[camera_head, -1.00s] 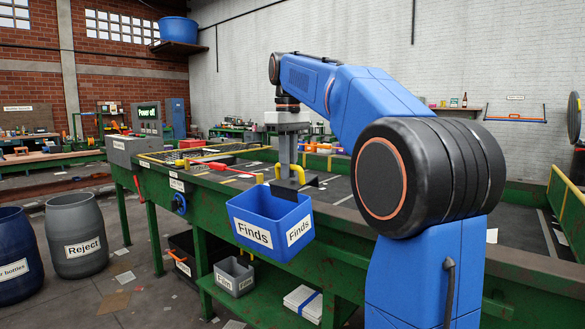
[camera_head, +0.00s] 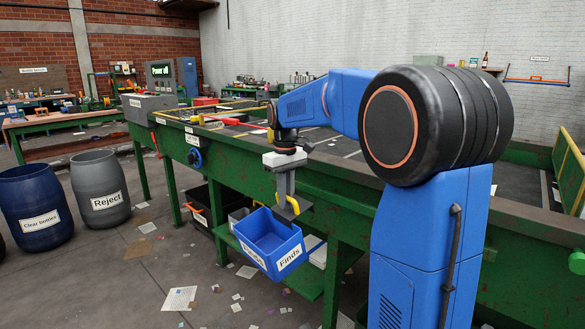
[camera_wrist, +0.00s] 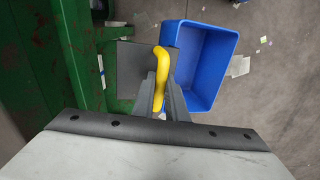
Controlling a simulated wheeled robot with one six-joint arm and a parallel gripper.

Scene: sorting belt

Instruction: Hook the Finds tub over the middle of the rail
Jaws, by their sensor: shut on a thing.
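The blue Finds tub (camera_head: 280,262) hangs from my gripper (camera_head: 290,204) in the head view, tilted, in front of the green sorting belt. My gripper is shut on the tub's yellow handle (camera_wrist: 160,75). In the wrist view the tub (camera_wrist: 212,60) opens toward the camera, to the right of the handle, with a dark plate to the handle's left. The belt's green side rail (camera_head: 345,180) runs behind the tub; the tub looks lower than it and apart from it. The tub looks empty.
Grey Reject (camera_head: 102,190) and blue Clear bottles (camera_head: 35,208) barrels stand at left. Under the belt are a black bin (camera_head: 197,212), a small grey bin and a green shelf (camera_head: 305,285). Scraps litter the open floor.

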